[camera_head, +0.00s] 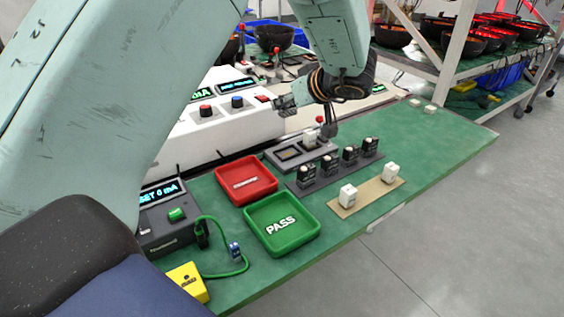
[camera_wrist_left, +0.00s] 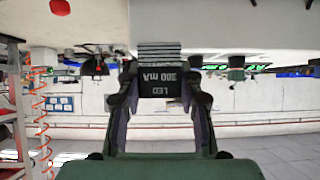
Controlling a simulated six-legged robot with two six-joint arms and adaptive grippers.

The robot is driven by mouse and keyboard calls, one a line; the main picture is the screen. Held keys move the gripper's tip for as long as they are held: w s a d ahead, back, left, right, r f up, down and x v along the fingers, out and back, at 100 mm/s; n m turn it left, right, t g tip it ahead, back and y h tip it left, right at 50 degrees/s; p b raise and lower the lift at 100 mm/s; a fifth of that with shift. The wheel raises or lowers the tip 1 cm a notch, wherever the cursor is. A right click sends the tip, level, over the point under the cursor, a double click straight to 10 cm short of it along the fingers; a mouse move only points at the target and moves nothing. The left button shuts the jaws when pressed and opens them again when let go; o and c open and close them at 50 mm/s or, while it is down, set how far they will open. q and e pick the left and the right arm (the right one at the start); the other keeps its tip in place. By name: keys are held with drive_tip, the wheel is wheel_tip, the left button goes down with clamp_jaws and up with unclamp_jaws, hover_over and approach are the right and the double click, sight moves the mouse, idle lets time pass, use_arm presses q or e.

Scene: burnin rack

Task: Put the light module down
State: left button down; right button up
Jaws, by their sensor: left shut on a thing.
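My right gripper is not in view.
On the green bench (camera_head: 440,150) are a red tray (camera_head: 270,188), a green PASS tray (camera_head: 311,231), a fixture (camera_head: 283,157), a rack of dark modules (camera_head: 306,176) and a tan strip (camera_head: 368,197) with white blocks. A white test unit (camera_head: 235,122) stands behind. The bench's right end is mostly clear.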

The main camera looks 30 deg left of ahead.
sight(288, 154)
use_arm(q)
drive_tip(key=shift+d+f+b, duration=0.1)
drive_tip(key=shift+f+b, duration=0.25)
drive_tip(key=shift+f, duration=0.5)
wheel_tip(288, 154, down, 4)
drive_tip(key=shift+r+b, duration=0.1)
drive_tip(key=shift+b, duration=0.8)
drive_tip(key=shift+d+f, duration=0.1)
drive_tip(key=shift+f, duration=0.6)
wheel_tip(288, 154, down, 4)
drive_tip(key=shift+f+b, duration=0.2)
drive_tip(key=shift+b, duration=0.9)
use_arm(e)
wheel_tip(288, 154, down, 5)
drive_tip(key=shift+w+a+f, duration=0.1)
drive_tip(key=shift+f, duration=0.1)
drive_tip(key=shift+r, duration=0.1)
